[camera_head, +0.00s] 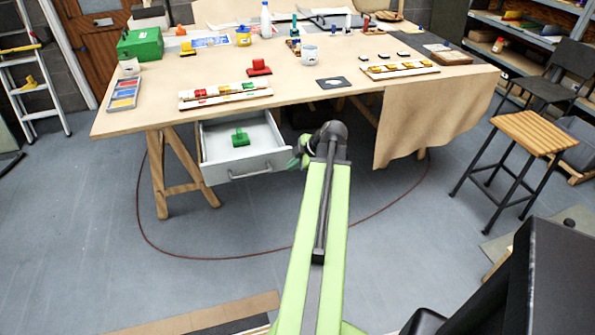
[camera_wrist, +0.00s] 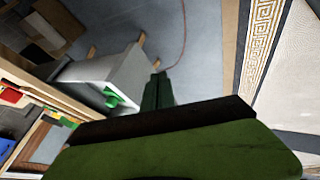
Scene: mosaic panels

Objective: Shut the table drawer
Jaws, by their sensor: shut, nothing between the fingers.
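The table drawer (camera_head: 238,165) is grey-white and stands pulled out under the left part of the wooden table (camera_head: 330,100). A green object (camera_head: 240,137) lies inside it. The drawer has a bar handle (camera_head: 250,172) on its front. My gripper (camera_head: 300,160) is just right of the drawer's front right corner; whether it touches the drawer I cannot tell. In the wrist view my gripper (camera_wrist: 158,90) is shut and empty, with the open drawer (camera_wrist: 105,72) to its left. The drawer front's inner details are partly hidden there.
Trestle legs (camera_head: 160,175) stand left of the drawer. A brown cloth (camera_head: 430,120) hangs over the table's front right. A cable (camera_head: 200,258) loops across the floor. A stool (camera_head: 525,135) stands at right. The floor in front of the drawer is clear.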

